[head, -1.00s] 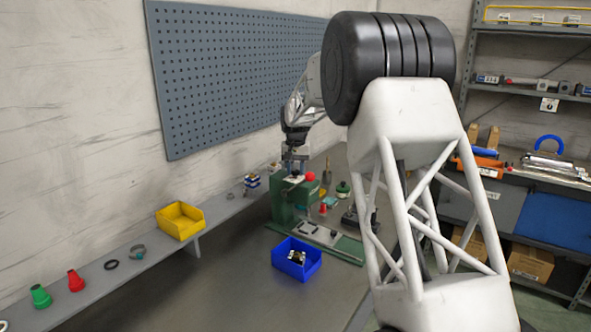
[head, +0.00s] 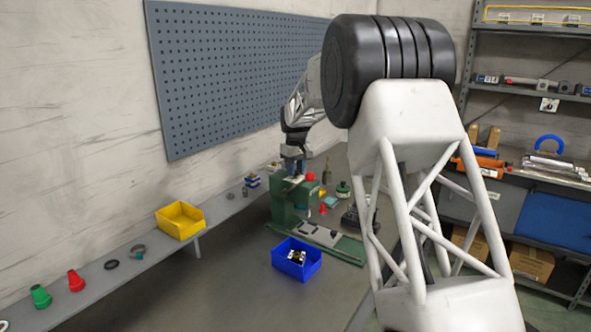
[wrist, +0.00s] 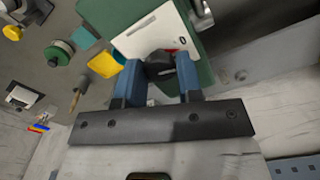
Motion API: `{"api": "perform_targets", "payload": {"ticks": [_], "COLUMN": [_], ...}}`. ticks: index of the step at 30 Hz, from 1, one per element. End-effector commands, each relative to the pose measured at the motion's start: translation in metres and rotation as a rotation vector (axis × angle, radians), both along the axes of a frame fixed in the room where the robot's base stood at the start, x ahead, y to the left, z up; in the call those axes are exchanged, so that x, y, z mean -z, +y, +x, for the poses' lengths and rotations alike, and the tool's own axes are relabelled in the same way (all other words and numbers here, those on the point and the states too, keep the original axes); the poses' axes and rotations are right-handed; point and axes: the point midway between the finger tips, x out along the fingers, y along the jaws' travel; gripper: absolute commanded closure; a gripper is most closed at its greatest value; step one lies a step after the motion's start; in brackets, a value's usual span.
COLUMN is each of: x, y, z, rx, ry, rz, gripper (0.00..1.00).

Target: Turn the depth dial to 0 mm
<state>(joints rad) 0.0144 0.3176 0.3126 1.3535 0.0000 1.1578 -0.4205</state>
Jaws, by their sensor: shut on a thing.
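The depth dial (wrist: 160,60) is a dark knob beside a white plate (wrist: 150,35) with a small red mark, on top of a green machine (head: 284,205). My gripper (wrist: 159,68) has its two blue fingers on either side of the dial and is shut on it. In the head view my gripper (head: 293,167) points down over the top of the green machine.
A red knob (head: 310,177) is close to the right of my gripper. A blue bin (head: 297,270) with parts stands in front of the machine. A yellow bin (head: 180,232) sits on the wall shelf at left. The bench front is clear.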

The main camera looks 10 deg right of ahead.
Motion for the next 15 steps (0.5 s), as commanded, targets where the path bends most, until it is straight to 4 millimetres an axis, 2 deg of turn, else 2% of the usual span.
{"api": "perform_targets", "payload": {"ticks": [10,11,15], "x": [-0.0003,-0.0003,-0.0002], "y": [0.0000,0.0000,0.0000], "z": [0.0000,0.0000,-0.0001], "rx": [-0.003,-0.003,-0.002], "ry": [0.000,0.000,0.000], "rz": [0.000,0.000,0.000], "gripper": [0.90,0.63,0.42]}}
